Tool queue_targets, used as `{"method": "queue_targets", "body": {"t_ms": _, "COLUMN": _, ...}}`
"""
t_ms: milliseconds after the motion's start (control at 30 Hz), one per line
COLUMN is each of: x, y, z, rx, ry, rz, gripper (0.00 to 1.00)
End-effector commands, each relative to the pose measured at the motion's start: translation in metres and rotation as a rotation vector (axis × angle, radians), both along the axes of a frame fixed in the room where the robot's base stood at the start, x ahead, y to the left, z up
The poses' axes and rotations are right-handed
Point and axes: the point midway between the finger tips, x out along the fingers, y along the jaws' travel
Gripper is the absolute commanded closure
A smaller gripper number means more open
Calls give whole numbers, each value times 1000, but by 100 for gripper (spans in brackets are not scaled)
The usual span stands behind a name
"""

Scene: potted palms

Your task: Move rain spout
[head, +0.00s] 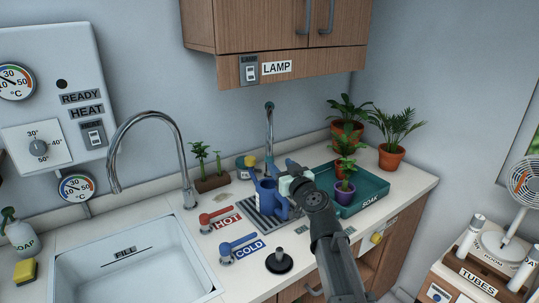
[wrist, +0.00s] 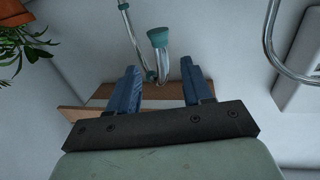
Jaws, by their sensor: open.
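The rain spout (head: 269,128) is a thin metal pipe with a teal fitting, on the back wall below the cabinet, behind the counter. In the wrist view the teal spout head (wrist: 158,38) and its pipe appear just beyond the gap between my fingers. My gripper (wrist: 160,88) is open, with two blue fingers and nothing held between them. In the head view my gripper (head: 290,180) is over the counter, in front of the spout and beside the blue watering can (head: 268,200). The arm hides part of that area, and the distance from fingers to spout is unclear.
The red HOT lever (head: 214,215), blue COLD lever (head: 238,243) and sink (head: 125,270) lie left. The wooden cabinet (head: 280,25) hangs above.

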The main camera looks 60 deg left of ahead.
Motion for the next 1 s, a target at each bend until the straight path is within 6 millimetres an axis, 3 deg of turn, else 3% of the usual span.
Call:
{"method": "queue_targets", "body": {"t_ms": 200, "x": 9, "y": 43, "z": 0, "rx": 0, "ry": 0, "rz": 0, "gripper": 50}}
{"method": "queue_targets", "body": {"t_ms": 500, "x": 18, "y": 86, "z": 0, "rx": -1, "ry": 0, "rz": 0, "gripper": 50}}
{"method": "queue_targets", "body": {"t_ms": 900, "x": 18, "y": 92, "z": -1, "rx": -1, "ry": 0, "rz": -1, "gripper": 50}}
{"method": "queue_targets", "body": {"t_ms": 1000, "x": 18, "y": 92, "z": -1, "rx": -1, "ry": 0, "rz": -1, "gripper": 60}}
